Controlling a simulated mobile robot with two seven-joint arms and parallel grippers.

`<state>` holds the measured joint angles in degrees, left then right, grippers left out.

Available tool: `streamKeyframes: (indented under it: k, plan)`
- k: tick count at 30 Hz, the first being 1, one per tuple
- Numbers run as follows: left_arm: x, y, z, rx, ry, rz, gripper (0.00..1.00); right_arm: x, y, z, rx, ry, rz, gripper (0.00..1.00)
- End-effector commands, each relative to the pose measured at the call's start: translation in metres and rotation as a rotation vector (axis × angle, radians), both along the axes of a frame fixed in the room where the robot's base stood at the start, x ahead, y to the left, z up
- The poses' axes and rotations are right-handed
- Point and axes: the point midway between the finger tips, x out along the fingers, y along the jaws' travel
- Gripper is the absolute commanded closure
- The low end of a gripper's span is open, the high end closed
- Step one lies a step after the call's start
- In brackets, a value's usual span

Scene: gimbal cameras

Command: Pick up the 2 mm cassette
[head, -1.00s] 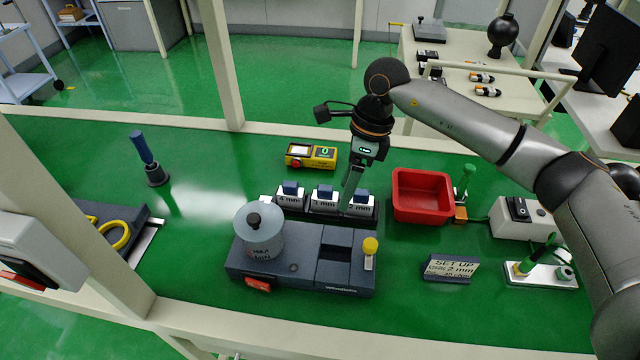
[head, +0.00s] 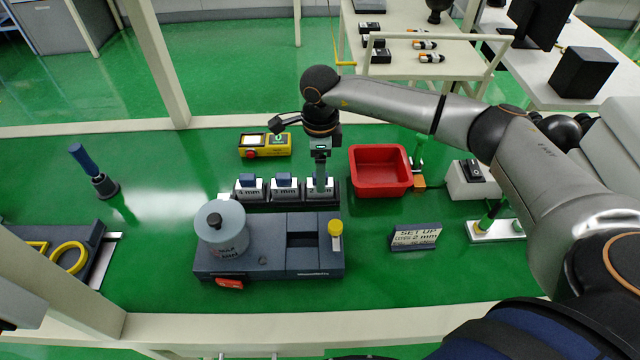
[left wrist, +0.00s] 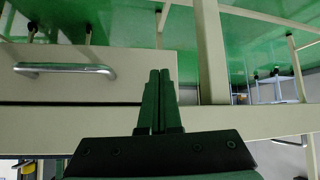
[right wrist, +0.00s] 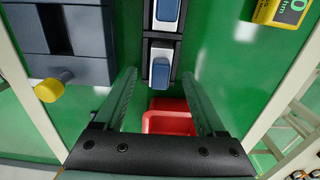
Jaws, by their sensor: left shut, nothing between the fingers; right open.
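The 2 mm cassette (head: 315,195) is a white block with a blue top. It stands at the right end of a dark rack, partly hidden by my right gripper (head: 320,186). In the right wrist view, the cassette's blue top (right wrist: 161,69) appears between the tips of my open right gripper (right wrist: 160,76). I cannot tell how far down the fingers reach; no grip shows. The 3 mm cassette (head: 284,188) and 4 mm cassette (head: 249,188) stand to its left. My left gripper (left wrist: 160,74) is shut and empty, facing a drawer front.
A red bin (head: 380,188) stands just right of the rack. A dark grey device (head: 265,262) with a round weight (head: 222,235) and yellow knob (head: 335,228) is in front. A sign reading 2 mm (head: 415,236) stands right. A yellow box (head: 265,145) is behind.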

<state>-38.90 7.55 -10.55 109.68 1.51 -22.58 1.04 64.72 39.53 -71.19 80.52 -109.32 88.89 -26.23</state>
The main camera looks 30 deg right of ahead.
Motion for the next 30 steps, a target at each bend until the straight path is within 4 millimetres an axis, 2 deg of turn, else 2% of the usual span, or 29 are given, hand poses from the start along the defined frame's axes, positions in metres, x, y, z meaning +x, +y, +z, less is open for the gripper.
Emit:
streamKeyframes:
  k: [3,6,13,30]
  plan:
    - [0.0,0.0,0.002,0.0,0.0,0.0,1.0,0.0,0.0,-0.016,0.0,0.004,-0.001,0.28]
    - [0.0,0.0,0.003,0.0,0.0,0.0,1.0,0.0,0.0,-0.023,0.001,0.002,0.0,0.28]
    - [0.0,0.0,0.002,0.0,0.0,0.0,1.0,0.0,0.0,-0.025,0.0,0.001,0.0,0.28]
    - [0.0,0.0,0.002,0.0,0.0,0.0,1.0,0.0,0.0,-0.024,0.0,0.0,-0.001,0.92]
